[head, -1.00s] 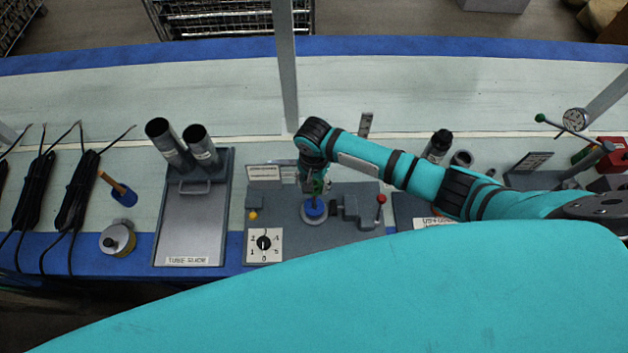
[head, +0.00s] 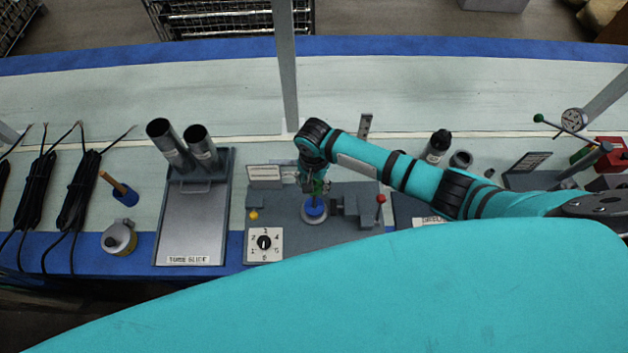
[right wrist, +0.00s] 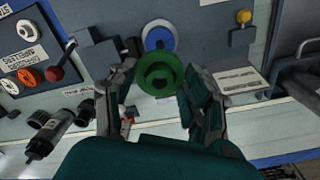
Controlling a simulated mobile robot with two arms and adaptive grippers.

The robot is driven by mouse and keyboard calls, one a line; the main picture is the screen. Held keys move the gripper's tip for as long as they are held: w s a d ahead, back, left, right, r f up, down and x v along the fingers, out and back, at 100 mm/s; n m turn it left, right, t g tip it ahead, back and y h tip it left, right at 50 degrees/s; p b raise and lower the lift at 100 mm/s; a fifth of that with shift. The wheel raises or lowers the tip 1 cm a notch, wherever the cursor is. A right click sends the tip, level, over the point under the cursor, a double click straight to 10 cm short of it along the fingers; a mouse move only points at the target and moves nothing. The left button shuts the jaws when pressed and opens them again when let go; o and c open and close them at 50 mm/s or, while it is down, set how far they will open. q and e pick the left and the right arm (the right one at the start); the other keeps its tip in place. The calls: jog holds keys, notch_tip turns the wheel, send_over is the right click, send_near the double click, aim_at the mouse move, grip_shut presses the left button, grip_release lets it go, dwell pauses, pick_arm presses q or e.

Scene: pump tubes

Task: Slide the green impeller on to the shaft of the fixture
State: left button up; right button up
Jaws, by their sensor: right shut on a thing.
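The green impeller (right wrist: 158,74) is between the two fingers of my right gripper (right wrist: 160,88) in the right wrist view, with its round face and hub towards the camera. The gripper is shut on it. A blue round part (right wrist: 158,38) of the fixture lies just beyond the impeller there. In the head view the blue part (head: 314,208) sits on the grey fixture plate (head: 345,240), with the green impeller (head: 320,187) and my right gripper (head: 313,184) close by it, partly hidden by the wrist. The shaft cannot be made out clearly, nor the impeller's height above it.
A clamp block with a red-knobbed lever (head: 381,200) stands right of the blue part. A numbered dial (head: 264,243) is at the plate's front left. The tube slide tray (head: 190,225) with two dark tubes stands further left. A blue-based wooden-handled tool (head: 124,195) lies beyond it.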

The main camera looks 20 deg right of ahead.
dwell(0.4)
jog(key=shift+p, duration=0.45)
jog(key=shift+p, duration=0.35)
jog(key=shift+f+b, duration=0.95)
jog(key=shift+f, duration=0.45)
dwell(0.3)
jog(key=o, duration=1)
jog(key=shift+r, duration=0.1)
notch_tip(320, 180, up, 12)
